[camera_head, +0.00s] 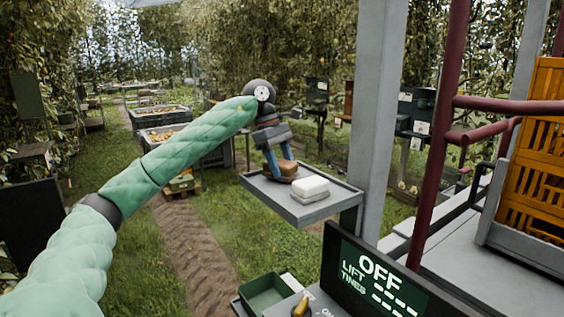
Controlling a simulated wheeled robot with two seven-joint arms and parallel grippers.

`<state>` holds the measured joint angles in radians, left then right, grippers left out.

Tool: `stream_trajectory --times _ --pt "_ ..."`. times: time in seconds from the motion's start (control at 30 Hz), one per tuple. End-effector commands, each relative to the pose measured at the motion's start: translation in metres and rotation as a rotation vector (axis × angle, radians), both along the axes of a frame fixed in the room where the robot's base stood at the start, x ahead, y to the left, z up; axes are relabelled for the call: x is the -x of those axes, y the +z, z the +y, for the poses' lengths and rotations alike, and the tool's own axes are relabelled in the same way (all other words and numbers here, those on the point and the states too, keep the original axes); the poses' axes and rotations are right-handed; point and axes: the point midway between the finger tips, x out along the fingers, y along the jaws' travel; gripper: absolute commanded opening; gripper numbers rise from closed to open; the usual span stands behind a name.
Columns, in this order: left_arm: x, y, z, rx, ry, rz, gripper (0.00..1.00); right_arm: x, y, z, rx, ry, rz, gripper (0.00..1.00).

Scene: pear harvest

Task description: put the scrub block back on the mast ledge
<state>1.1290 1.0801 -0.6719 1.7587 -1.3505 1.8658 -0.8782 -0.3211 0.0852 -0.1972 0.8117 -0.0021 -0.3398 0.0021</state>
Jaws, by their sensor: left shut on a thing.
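My left gripper (280,162) reaches down over the grey mast ledge (322,205), its blue fingers shut on a brown block, the scrub block (288,169). The scrub block has a darker underside and is low over the back left part of the ledge. It looks to be at the ledge surface, but I cannot tell whether it touches. A white block (311,187) on a pale base sits on the ledge just right of and nearer than the scrub block. The grey mast (376,110) rises at the ledge's right end. My right gripper is out of view.
A dark display reading OFF (375,275) stands at the front, with a green bin (265,293) left of it. A dark red rail (440,130) and an orange crate (537,150) are at the right. Free ledge room shows at its front.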

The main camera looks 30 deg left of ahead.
Motion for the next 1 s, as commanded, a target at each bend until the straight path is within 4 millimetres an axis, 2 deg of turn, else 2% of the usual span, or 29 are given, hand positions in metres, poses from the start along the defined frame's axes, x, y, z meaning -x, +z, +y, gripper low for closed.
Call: stream_trajectory --times 0.17,0.6,0.63,0.73,1.0 --pt "0.0 -0.007 -0.0002 0.001 -0.001 0.0 0.33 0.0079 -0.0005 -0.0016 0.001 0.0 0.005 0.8" --pt "0.0001 -0.0095 0.0 0.001 -0.001 -0.001 0.33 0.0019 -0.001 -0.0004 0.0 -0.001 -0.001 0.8" --pt "0.0001 -0.0091 -0.0001 0.001 0.0 -0.001 0.58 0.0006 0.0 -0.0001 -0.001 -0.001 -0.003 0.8" --pt "0.0001 -0.009 0.0 0.001 0.0 0.0 0.76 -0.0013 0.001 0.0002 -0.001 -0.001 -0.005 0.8" --pt "0.0001 -0.0086 -0.0001 0.001 0.0 0.0 0.76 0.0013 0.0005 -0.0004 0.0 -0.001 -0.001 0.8"
